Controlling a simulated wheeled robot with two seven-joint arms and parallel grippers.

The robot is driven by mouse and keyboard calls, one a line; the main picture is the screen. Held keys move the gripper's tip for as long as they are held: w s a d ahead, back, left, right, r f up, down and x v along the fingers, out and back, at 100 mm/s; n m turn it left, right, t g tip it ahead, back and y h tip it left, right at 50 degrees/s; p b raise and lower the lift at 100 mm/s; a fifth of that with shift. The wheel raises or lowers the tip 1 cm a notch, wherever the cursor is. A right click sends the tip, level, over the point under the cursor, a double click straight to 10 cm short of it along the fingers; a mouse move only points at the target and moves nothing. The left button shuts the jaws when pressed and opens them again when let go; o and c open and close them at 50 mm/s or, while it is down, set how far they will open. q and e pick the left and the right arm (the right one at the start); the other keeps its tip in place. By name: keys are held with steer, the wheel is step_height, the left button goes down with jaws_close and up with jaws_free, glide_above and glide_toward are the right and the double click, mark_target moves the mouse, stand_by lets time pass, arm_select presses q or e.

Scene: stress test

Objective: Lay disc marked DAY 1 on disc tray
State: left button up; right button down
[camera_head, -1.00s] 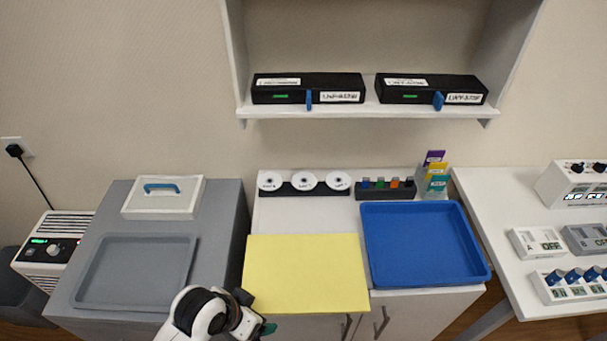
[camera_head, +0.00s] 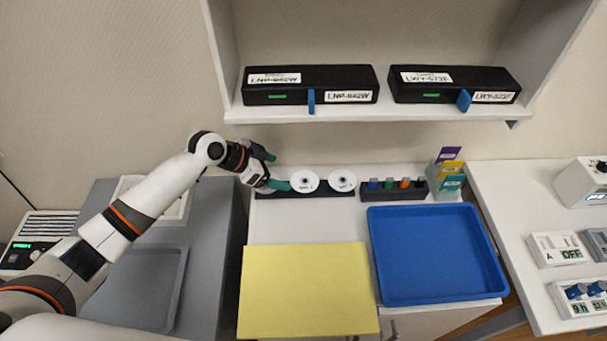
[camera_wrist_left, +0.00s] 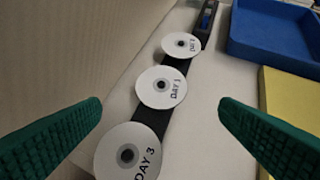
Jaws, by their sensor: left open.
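Three white discs stand in a row in a black rack (camera_head: 323,196). In the left wrist view the disc marked DAY 1 (camera_wrist_left: 161,87) is the middle one, between DAY 3 (camera_wrist_left: 127,152) and a farther disc (camera_wrist_left: 181,45) that seems to read DAY 2. In the head view DAY 1 (camera_head: 304,181) shows just right of my left gripper (camera_head: 275,171), which hides the leftmost disc. My left gripper is open and empty, its green fingers spread either side of the row. A blue tray (camera_head: 378,288) lies at the right; I cannot tell which tray is the disc tray. My right gripper is not visible.
A yellow sheet (camera_head: 307,290) lies in front of the rack. A grey tray (camera_head: 176,290) is partly behind my left arm. A block with coloured pieces (camera_head: 393,190) stands right of the rack. Two black boxes (camera_head: 310,84) (camera_head: 453,84) sit on the shelf above.

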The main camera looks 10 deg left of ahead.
mark_target(303, 181)
arm_select(q)
steer(key=b+x, duration=0.2)
steer(key=x, duration=0.1)
steer(key=shift+s+d+f+b, duration=0.1)
steer(key=shift+d+f+b, duration=0.1)
steer(key=shift+f+b, duration=0.15)
steer(key=b+x, duration=0.3)
steer(key=shift+w+d+f, duration=0.2)
steer(key=shift+f, duration=0.1)
steer(key=shift+w+d+f, duration=0.15)
steer(key=shift+d+f, duration=0.05)
steer(key=shift+d, duration=0.1)
steer(key=shift+w+d+f+b, duration=0.15)
steer(key=shift+d+f+b, duration=0.1)
steer(key=shift+b, duration=0.1)
steer(key=shift+w+d+f, duration=0.25)
steer(key=shift+f, duration=0.05)
steer(key=c, duration=0.6)
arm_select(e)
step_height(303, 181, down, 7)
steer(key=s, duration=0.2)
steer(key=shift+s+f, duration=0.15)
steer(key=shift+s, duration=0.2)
